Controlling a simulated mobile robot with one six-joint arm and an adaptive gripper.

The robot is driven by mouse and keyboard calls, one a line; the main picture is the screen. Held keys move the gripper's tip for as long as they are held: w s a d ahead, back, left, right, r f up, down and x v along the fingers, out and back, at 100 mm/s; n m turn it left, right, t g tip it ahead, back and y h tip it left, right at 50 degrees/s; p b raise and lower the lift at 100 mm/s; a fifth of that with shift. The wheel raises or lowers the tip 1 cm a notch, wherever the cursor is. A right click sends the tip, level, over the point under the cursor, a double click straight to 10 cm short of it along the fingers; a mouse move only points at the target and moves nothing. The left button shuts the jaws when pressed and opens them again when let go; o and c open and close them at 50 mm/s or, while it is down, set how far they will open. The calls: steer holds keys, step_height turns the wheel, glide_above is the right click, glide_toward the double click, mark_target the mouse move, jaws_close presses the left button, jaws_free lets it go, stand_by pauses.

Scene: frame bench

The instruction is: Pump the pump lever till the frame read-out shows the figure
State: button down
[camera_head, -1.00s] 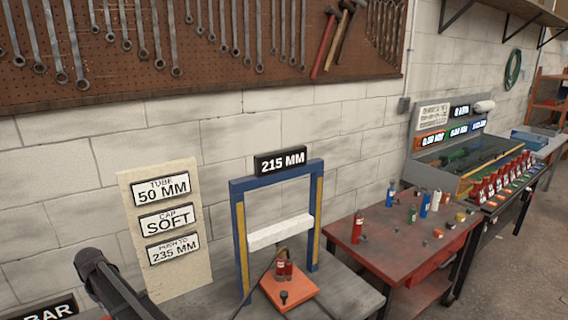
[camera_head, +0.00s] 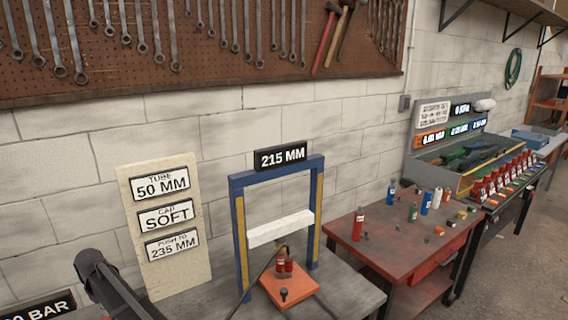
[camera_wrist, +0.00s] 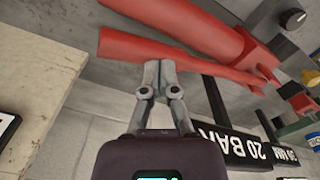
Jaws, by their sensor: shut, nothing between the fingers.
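The frame read-out (camera_head: 281,156) shows 215 MM on top of the blue and yellow press frame (camera_head: 239,183). A card on the board (camera_head: 156,163) reads PUSH TO 235 MM. A small red jack (camera_head: 283,266) stands on an orange plate under the white crossbar (camera_head: 280,229). In the wrist view, a long red bar that looks like the pump lever (camera_wrist: 195,62) runs beside a thicker red cylinder (camera_wrist: 175,22). My gripper (camera_wrist: 157,68) is shut and empty, its tips at the bar's edge; I cannot tell if they touch. In the head view, the pump and my gripper are not visible.
A BAR sign (camera_head: 40,308) is cut off at lower left; a 20 BAR sign (camera_wrist: 235,145) lies right of my gripper. A red table (camera_head: 390,255) with small bottles stands right of the frame. Wrenches and hammers hang above.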

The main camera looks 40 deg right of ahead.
steer(key=shift+f+b, duration=3.2)
steer(key=shift+f, duration=0.25)
step_height(320, 180, up, 9)
steer(key=p, duration=0.9)
steer(key=shift+r, duration=0.2)
steer(key=shift+f, duration=0.1)
step_height(320, 180, down, 9)
steer(key=b, duration=0.9)
steer(key=shift+f, duration=0.1)
step_height(320, 180, up, 9)
steer(key=p, duration=0.9)
